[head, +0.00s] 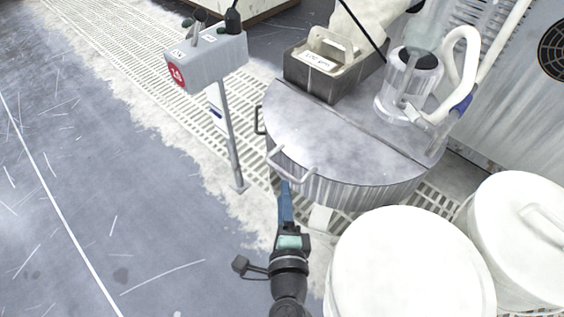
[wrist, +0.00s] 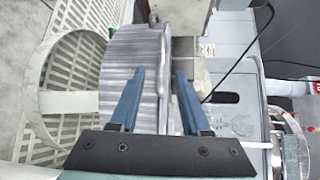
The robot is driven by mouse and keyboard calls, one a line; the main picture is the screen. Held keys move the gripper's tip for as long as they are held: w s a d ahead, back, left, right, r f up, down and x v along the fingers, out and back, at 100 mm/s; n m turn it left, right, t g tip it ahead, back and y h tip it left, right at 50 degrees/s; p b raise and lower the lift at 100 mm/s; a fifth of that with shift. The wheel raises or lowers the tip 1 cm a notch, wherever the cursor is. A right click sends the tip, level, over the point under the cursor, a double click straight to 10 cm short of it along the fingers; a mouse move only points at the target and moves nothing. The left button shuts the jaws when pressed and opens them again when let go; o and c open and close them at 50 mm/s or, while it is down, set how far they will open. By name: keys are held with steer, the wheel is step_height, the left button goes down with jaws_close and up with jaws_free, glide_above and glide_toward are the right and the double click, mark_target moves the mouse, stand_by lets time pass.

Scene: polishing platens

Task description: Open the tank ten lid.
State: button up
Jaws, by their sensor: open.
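The tank (head: 340,185) is a round ribbed metal drum with a flat grey lid (head: 330,135). The front half of the lid lies flat and shut, with a straight seam behind it. A bar handle (head: 290,165) sits at the lid's front left edge, and another handle (head: 260,120) is on the left side. My gripper (head: 286,188) is open just below and in front of the front handle; I cannot tell whether it touches it.
A grey post box (head: 210,58) with a red disc marked 10 stands left of the tank. A metal box (head: 320,75) and a clear pump cylinder (head: 408,85) sit on the tank's back half. White drums (head: 410,265) crowd the right front. The floor at left is clear.

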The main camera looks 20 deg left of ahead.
mark_target(281, 169)
steer(key=b+x, duration=0.1)
steer(key=x, duration=1)
jaws_close()
stand_by(1.2)
